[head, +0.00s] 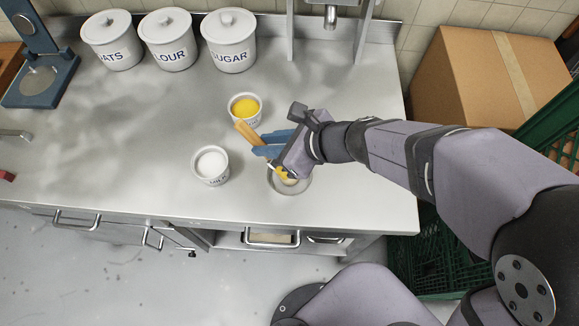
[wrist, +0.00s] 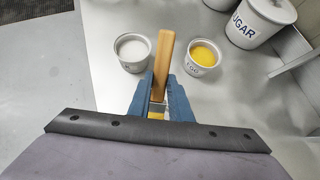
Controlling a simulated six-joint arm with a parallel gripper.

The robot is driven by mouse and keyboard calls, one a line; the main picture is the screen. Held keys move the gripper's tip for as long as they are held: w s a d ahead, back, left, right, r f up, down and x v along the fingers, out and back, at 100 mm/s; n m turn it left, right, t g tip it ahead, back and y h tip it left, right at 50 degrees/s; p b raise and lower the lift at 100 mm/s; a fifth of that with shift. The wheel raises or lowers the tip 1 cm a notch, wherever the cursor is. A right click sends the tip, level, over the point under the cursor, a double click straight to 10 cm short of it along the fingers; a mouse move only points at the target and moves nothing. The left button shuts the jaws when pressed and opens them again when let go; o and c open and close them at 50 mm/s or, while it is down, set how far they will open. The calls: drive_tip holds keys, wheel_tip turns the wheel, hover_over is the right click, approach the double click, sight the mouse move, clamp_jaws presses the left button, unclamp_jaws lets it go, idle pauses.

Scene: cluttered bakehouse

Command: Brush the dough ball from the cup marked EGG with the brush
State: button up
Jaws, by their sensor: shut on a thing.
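My gripper (head: 262,147) is shut on the brush, with its blue fingers either side of the wooden handle (head: 244,130). The handle also shows between the fingers in the wrist view (wrist: 165,58). A yellow patch at the brush's lower end shows just above a round pale dish (head: 303,187). The dough ball (head: 290,181) in that dish is mostly hidden by my wrist; I cannot tell whether the bristles touch it. The cup marked EGG (head: 245,119), holding yellow liquid, stands behind the gripper and at right in the wrist view (wrist: 203,70).
A cup of white stuff (head: 210,178), its label hard to read, stands left of the dish. Canisters marked OATS (head: 111,55), FLOUR (head: 168,55) and SUGAR (head: 229,57) line the back. A blue scale (head: 45,80) stands far left. The counter's left middle is clear.

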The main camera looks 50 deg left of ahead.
drive_tip(key=shift+s+r, duration=0.1)
idle(0.3)
wheel_tip(320, 180, up, 6)
drive_tip(key=p, duration=0.5)
idle(1.0)
drive_tip(key=shift+w+a+f+b, duration=0.1)
drive_tip(key=shift+w+f+b, duration=0.1)
drive_tip(key=shift+f+b, duration=0.6)
drive_tip(key=shift+w+f+b, duration=0.15)
drive_tip(key=shift+f+b, duration=0.5)
drive_tip(key=shift+f, duration=0.2)
drive_tip(key=shift+w+a+f+b, duration=0.1)
drive_tip(key=shift+w+f+b, duration=0.1)
drive_tip(key=shift+f+b, duration=0.6)
drive_tip(key=shift+d+f+b, duration=0.1)
drive_tip(key=shift+f+b, duration=0.4)
drive_tip(key=shift+f, duration=0.25)
idle(0.7)
drive_tip(key=shift+w, duration=0.1)
drive_tip(key=shift+w+r, duration=0.1)
drive_tip(key=shift+w, duration=0.25)
